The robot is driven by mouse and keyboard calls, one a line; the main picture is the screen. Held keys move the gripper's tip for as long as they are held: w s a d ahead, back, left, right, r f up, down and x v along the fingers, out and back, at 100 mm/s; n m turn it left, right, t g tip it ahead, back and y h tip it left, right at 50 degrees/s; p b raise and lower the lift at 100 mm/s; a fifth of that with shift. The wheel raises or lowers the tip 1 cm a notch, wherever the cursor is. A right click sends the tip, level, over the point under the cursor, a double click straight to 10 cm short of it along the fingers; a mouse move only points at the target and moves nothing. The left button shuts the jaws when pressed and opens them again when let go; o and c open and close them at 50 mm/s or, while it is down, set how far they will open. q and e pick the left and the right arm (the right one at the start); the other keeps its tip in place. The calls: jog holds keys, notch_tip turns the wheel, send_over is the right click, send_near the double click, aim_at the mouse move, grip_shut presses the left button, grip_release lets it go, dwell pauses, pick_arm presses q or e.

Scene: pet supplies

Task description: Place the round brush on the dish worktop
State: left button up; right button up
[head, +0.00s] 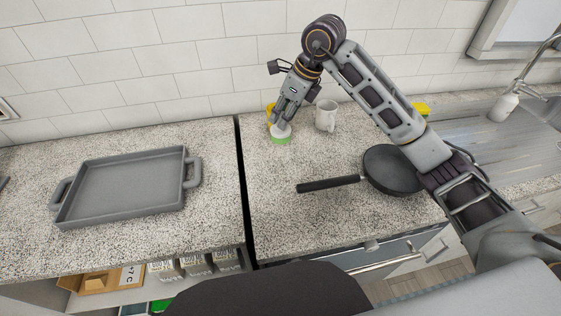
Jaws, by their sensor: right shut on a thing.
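My right gripper (281,121) is shut on the round brush (281,132), a small white piece with a green underside. The brush is upright, low over the speckled worktop (290,215) on the right of the dark gap; I cannot tell whether it touches the surface. The gripper hides the top of the brush. My left gripper is not in view.
A white mug (326,115) stands just right of the brush, and a yellow item (270,110) is partly hidden behind the gripper. A black frying pan (391,170) lies to the right. A grey tray (125,187) lies on the left counter. The worktop's front left is clear.

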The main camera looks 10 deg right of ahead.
aim_at(288, 125)
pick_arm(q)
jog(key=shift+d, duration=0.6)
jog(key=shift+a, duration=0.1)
pick_arm(e)
jog(key=shift+f, duration=0.6)
notch_tip(288, 125, down, 4)
jog(key=shift+r, duration=0.1)
jog(key=shift+f, duration=0.55)
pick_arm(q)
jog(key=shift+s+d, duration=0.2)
